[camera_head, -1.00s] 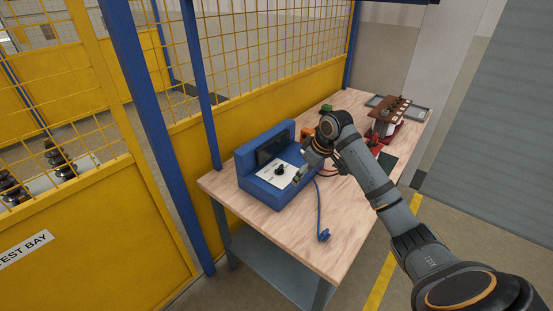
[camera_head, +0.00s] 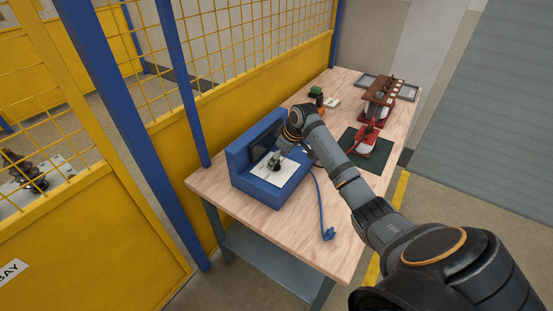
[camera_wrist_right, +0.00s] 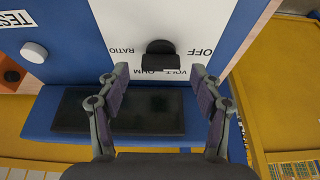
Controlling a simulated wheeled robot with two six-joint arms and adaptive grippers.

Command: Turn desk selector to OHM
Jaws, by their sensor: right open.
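The blue desk unit (camera_head: 262,195) stands on the near left part of the wooden bench, with a white dial panel (camera_head: 259,169) on its sloped top. In the right wrist view the black selector knob (camera_wrist_right: 160,52) sits on the white panel among the upside-down labels OFF, RATIO, VOLT and OHM. I cannot tell which label it points to. My right gripper (camera_wrist_right: 160,76) is open, its fingers on either side of the view near the knob, not closed on it. In the head view my right gripper (camera_head: 275,161) covers much of the knob. My left gripper is out of view.
A dark display (camera_wrist_right: 120,110) lies beside the panel. A blue cable with a plug (camera_head: 328,233) rests on the bench (camera_head: 285,225). A red device on a dark mat (camera_head: 380,150) and a brown-topped rack (camera_head: 390,90) stand farther back. A yellow mesh fence (camera_head: 240,90) borders the bench.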

